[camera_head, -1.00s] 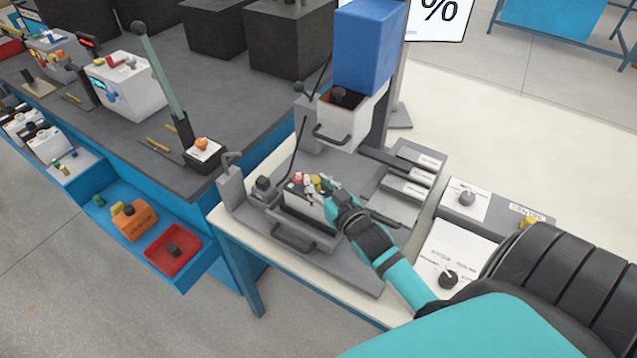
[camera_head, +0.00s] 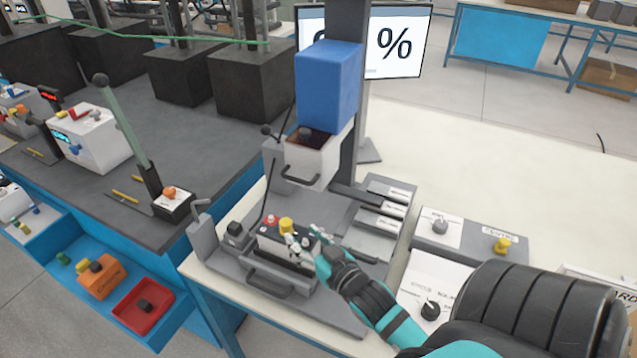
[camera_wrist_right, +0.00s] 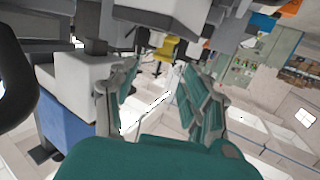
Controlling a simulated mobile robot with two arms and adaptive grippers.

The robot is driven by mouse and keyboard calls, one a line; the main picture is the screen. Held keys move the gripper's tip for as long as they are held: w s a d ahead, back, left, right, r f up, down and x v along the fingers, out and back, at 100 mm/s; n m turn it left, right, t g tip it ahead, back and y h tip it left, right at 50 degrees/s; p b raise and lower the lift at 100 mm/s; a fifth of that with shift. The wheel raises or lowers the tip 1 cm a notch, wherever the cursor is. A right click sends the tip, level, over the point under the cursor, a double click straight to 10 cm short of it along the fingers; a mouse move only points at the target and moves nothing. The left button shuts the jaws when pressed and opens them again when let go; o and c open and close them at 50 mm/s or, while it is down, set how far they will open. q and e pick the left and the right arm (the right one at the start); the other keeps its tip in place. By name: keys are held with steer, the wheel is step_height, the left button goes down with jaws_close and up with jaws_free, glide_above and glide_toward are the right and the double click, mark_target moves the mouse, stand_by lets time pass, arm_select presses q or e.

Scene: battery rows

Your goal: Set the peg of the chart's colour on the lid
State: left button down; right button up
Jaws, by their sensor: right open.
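A dark box with a light lid (camera_head: 272,245) sits in the grey fixture on the bench. A yellow peg (camera_head: 286,226) stands upright on the lid, with a red-topped peg (camera_head: 270,221) to its left. My right gripper (camera_head: 305,240) is open beside the yellow peg, on its right, and appears clear of it. Its fingers partly hide the lid's right side. In the right wrist view the two fingers (camera_wrist_right: 160,95) stand apart with nothing held between them. My left gripper is not in view. I cannot make out a colour chart.
A blue press head (camera_head: 328,85) stands behind the fixture, with a screen (camera_head: 395,42) showing a percent sign. A panel with a grey knob (camera_head: 440,224) and a yellow knob (camera_head: 502,244) lies to the right. A lever (camera_head: 125,130) rises at the left. The pale bench top behind is free.

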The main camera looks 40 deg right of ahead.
steer(key=s+r, duration=0.1)
steer(key=s, duration=0.5)
steer(key=shift+a+b, duration=0.3)
steer(key=shift+b, duration=0.1)
steer(key=s+a+f+n+g+y, duration=0.2)
steer(key=s+a+f+n+g, duration=0.1)
steer(key=s+a+f+g, duration=0.8)
steer(key=s+f+g, duration=0.3)
steer(key=f, duration=2.2)
steer(key=s+d+f+g, duration=0.1)
steer(key=s+d+f, duration=0.1)
steer(key=s+f, duration=1.3)
steer(key=shift+s+f+n, duration=0.4)
steer(key=shift+f, duration=0.15)
